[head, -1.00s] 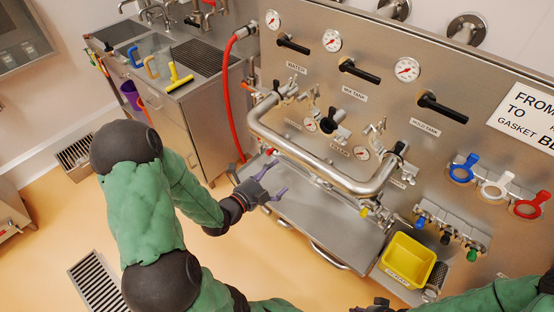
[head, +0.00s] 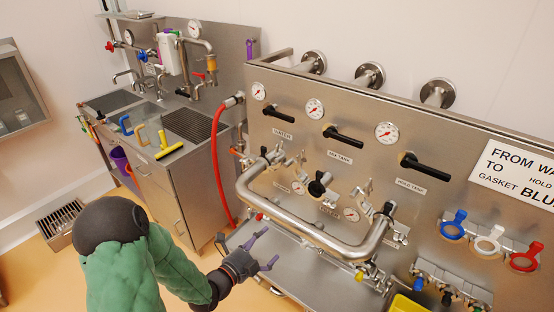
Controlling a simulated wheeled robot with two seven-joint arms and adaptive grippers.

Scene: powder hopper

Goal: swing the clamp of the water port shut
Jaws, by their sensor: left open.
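The water port is on the steel panel under the WATER label (head: 282,134), at the left end of the curved steel pipe (head: 320,238). A small metal clamp (head: 274,156) shows at this port, below a black handle (head: 279,112). Whether the clamp is swung open or shut is too small to tell. My left gripper (head: 267,250) has its purple fingers spread, with nothing between them. It is in front of the panel over the left part of the steel tray, below the water port and apart from it. My right gripper is out of view.
The curved pipe juts out between my left gripper and the panel. A red hose (head: 218,165) hangs left of the panel. Blue, white and red gasket rings (head: 488,246) hang at right. A yellow bin (head: 408,305) is at the bottom edge. A sink unit (head: 165,170) stands at left.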

